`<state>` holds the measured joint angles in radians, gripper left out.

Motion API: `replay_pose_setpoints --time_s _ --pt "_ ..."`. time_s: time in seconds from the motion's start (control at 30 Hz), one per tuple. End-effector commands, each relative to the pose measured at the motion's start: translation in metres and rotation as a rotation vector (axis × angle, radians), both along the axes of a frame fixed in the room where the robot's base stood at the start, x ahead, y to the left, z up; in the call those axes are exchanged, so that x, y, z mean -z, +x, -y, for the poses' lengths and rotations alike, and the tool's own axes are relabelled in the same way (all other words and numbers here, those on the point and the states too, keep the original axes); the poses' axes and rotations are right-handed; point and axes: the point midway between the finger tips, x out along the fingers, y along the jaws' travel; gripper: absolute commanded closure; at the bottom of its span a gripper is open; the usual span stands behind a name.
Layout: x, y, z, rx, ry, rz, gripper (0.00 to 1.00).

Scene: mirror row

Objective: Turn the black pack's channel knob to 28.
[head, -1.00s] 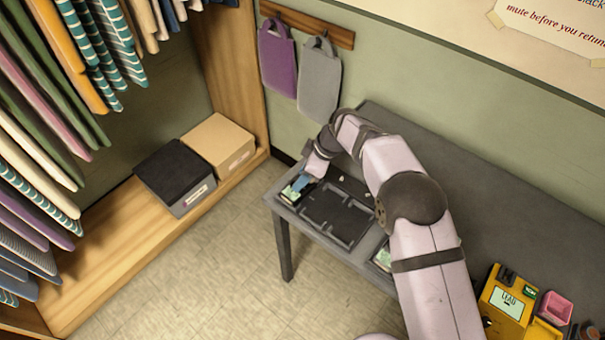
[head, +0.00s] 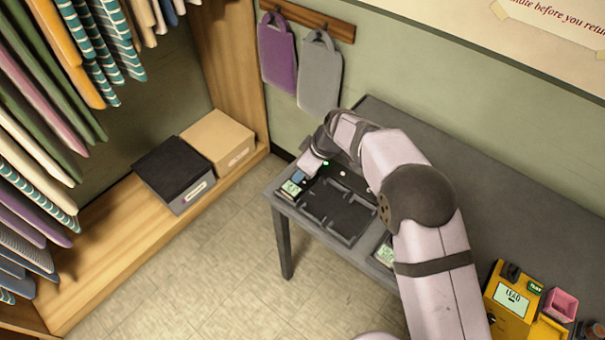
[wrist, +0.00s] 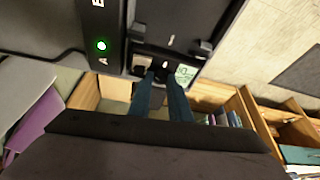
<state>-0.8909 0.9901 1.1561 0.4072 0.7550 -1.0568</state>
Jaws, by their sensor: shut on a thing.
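The black pack (head: 287,195) with a small pale-green screen sits at the left end of the dark tray on the table. In the wrist view its screen (wrist: 185,74) shows just right of my fingertips, with digits too small to read surely. My gripper (wrist: 163,76) reaches down onto the pack with two blue fingers shut on a small part at its end, apparently the channel knob. The fingers cover the knob, so its pointer and setting are hidden. In the head view my gripper (head: 299,175) is largely hidden by my wrist.
A dark tray (head: 340,212) with empty slots lies beside the pack. A second screened pack (head: 385,252) lies at the tray's right end, partly behind my arm. A green light (wrist: 101,45) glows beside letters. A yellow tester (head: 511,300) stands far right.

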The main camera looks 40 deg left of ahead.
Motion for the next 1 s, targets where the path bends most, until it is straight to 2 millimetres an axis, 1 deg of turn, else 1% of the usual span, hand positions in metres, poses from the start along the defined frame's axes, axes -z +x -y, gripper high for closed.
replay_pose_setpoints --time_s 0.1,0.2,0.53,0.57,0.6,0.63,1.0 --pt "0.0007 -0.0015 -0.0002 0.082 0.001 0.001 1.0" --pt "0.0004 -0.0019 0.0002 0.12 0.0 0.0 1.0" --pt "-0.0004 -0.0016 0.0 0.134 0.001 0.0 1.0" --pt "-0.0004 -0.0016 0.0 0.134 0.001 0.0 0.8" --pt "-0.0004 -0.0016 0.0 0.134 0.001 0.0 0.71" --pt "-0.0004 -0.0015 0.0 0.134 0.001 0.0 0.64" --pt "-0.002 -0.0014 0.0007 0.133 0.002 0.0 0.63"
